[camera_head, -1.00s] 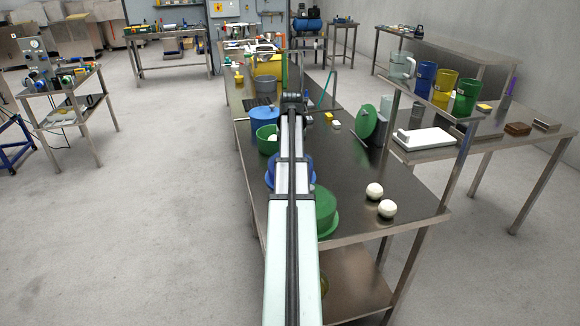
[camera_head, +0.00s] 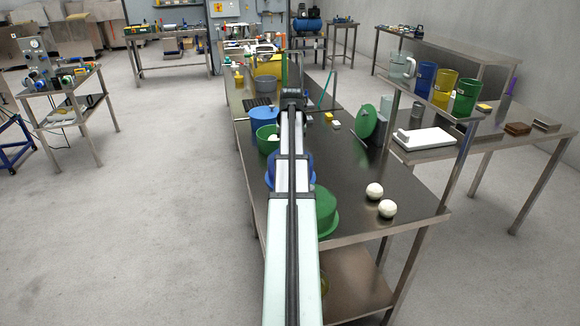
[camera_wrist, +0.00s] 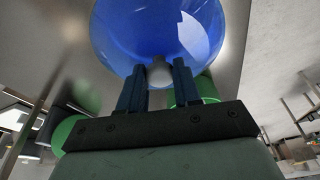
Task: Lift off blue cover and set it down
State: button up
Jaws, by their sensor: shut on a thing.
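In the wrist view the glossy, round blue cover (camera_wrist: 135,30) fills the top of the picture, with a grey knob (camera_wrist: 159,72) at its near edge. My gripper (camera_wrist: 158,78) has its two dark fingers on either side of this knob and is shut on it. In the head view my arm hides the gripper. A round blue thing (camera_head: 263,115) shows left of the arm's far end, and another blue one (camera_head: 271,176) is partly behind the arm. I cannot tell from the pictures which is held, nor whether the cover is off its support.
A green bowl (camera_head: 264,144) with white contents stands left of the arm; a green pot (camera_head: 327,205) is nearer. White balls (camera_head: 374,191) lie at the right front. A green disc (camera_head: 367,121) stands upright farther back. The steel table (camera_head: 345,165) has clear room in its middle.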

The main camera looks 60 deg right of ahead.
jog(key=shift+r, duration=2.85)
jog(key=shift+s+d+r, duration=1.05)
jog(key=shift+s+d, duration=6.75)
jog(key=shift+d, duration=0.65)
notch_tip(320, 180, down, 10)
jog(key=shift+r, duration=0.15)
jog(key=o, duration=1)
